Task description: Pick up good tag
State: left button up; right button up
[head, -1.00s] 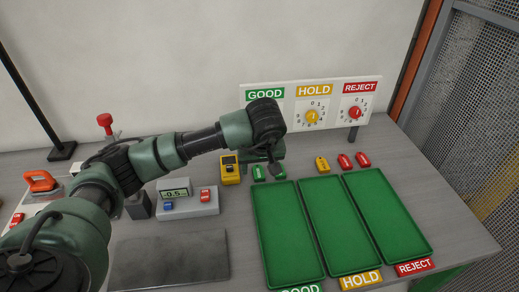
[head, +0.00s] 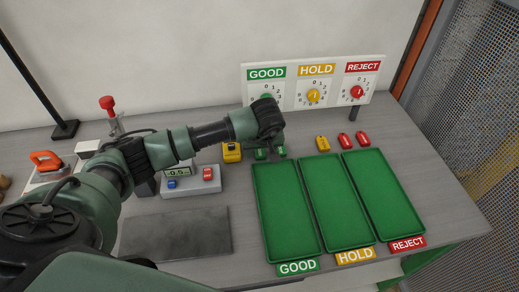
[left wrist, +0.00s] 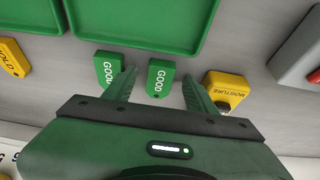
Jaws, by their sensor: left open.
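Two green GOOD tags lie flat on the grey table behind the green trays. In the left wrist view one GOOD tag (left wrist: 160,78) lies between the fingers of my left gripper (left wrist: 159,80), which is open. The other GOOD tag (left wrist: 108,68) lies just outside, beside the left finger. In the head view the two tags (head: 261,154) show partly beneath my left gripper (head: 272,148), whose fingers are mostly hidden by the wrist. Whether the fingers touch the tag cannot be told. My right gripper is not in view.
The GOOD tray (head: 287,215), HOLD tray (head: 336,205) and REJECT tray (head: 385,195) are empty. A yellow moisture meter (left wrist: 226,88) stands close beside the right finger. A yellow tag (head: 323,144) and two red tags (head: 344,140) lie farther right. The dial board (head: 315,83) stands behind.

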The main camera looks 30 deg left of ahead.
pick_arm(q)
grip_shut()
jog(key=shift+r, duration=0.2)
